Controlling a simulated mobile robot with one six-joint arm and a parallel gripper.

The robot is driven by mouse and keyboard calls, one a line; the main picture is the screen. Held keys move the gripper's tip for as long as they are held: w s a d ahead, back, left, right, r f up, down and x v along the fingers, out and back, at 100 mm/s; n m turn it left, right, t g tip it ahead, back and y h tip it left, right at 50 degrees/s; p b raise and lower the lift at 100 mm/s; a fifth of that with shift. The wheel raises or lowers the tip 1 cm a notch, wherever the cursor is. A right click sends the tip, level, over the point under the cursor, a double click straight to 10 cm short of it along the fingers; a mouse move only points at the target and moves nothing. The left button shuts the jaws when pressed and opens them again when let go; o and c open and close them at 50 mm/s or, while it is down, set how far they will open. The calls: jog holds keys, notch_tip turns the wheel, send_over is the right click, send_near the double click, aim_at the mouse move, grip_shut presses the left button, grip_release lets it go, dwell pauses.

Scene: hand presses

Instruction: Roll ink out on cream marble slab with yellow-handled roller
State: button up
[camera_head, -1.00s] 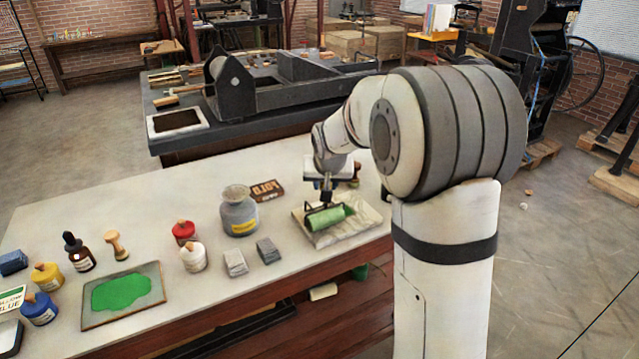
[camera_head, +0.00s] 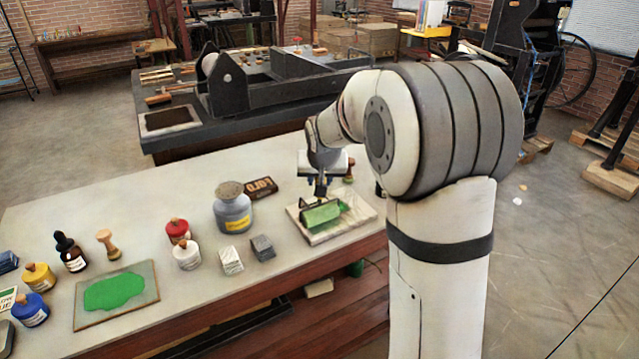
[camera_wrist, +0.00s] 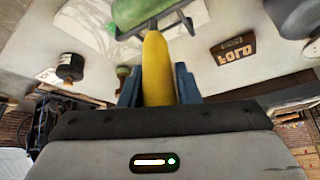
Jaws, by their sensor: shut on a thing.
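The cream marble slab (camera_head: 362,212) lies on the bench near its right end. A roller with a green, ink-coloured cylinder (camera_head: 320,215) is over the slab and looks to be touching it. A green patch shows just right of the cylinder. My gripper (camera_head: 320,188) is above the slab, shut on the roller's yellow handle (camera_wrist: 157,65), which stands between the fingers in the wrist view. The green cylinder (camera_wrist: 145,12) is at the top of that view, with pale slab behind it. The arm hides nothing of the cylinder's middle in the head view.
Further left is a plate (camera_head: 145,272) with a green ink puddle, beside several bottles. The bench's front edge is close to the slab.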

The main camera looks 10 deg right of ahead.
jog(key=shift+w+a+p, duration=0.75)
jog(key=shift+w+a, duration=0.55)
jog(key=shift+w, duration=2.65)
jog(key=s+d+b, duration=0.3)
jog(key=s+b, duration=0.2)
jog(key=s, duration=0.6)
jog(key=shift+d, duration=0.3)
notch_tip(320, 180, up, 4)
jog(key=p, duration=0.2)
jog(key=shift+p, duration=0.3)
